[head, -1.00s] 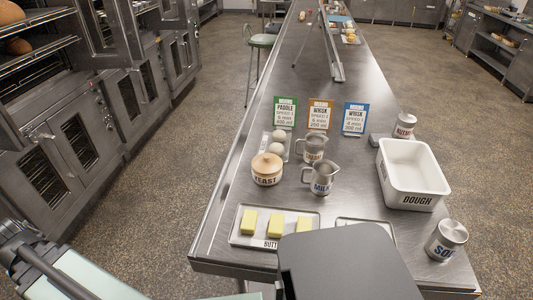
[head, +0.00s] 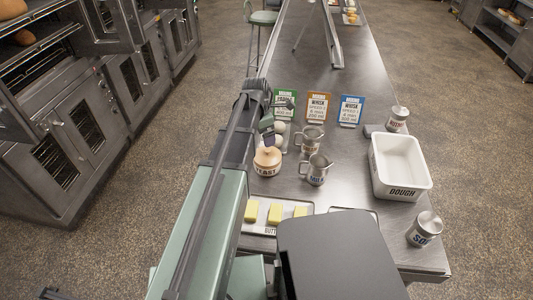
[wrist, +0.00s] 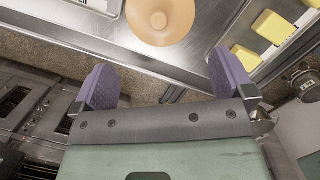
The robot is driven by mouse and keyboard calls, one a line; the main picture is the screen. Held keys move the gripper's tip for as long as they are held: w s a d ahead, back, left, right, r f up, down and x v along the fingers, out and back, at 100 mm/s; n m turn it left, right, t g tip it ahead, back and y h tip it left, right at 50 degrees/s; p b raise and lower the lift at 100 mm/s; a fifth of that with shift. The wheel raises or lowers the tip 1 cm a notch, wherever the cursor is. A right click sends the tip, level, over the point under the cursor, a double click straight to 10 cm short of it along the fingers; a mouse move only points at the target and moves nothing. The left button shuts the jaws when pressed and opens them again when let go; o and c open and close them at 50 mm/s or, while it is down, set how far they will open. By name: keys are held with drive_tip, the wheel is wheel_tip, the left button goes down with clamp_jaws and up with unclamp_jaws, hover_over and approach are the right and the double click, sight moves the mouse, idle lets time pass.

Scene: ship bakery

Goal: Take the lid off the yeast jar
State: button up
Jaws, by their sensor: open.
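The yeast jar (head: 267,168) is a cream pot marked YEAST, standing upright on the steel counter. Its tan wooden lid (head: 267,154) with a knob is on top. In the wrist view the round lid (wrist: 160,22) fills the top middle, seen from above with its knob in the centre. My gripper (wrist: 161,85) is open, with two purple padded fingers apart and nothing between them. The lid lies beyond the fingertips, not between them. In the head view my gripper (head: 268,130) hangs close above and behind the jar; its fingers are too small to read there.
A tray of butter blocks (head: 274,214) lies in front. Recipe cards (head: 318,107) stand behind. The white dough tub (head: 402,192) is farther right.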

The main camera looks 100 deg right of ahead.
sight(267, 150)
drive_tip(key=f+n+b, duration=0.1)
drive_tip(key=f+b, duration=0.2)
drive_tip(key=s+f+b, duration=0.1)
drive_tip(key=f+b, duration=0.3)
drive_tip(key=f+n+b, duration=0.1)
drive_tip(key=f+b, duration=0.3)
drive_tip(key=shift+s+d+n, duration=0.25)
drive_tip(key=shift+d+n, duration=0.05)
drive_tip(key=shift+d, duration=0.1)
drive_tip(key=shift+r, duration=0.2)
drive_tip(key=c, duration=0.8)
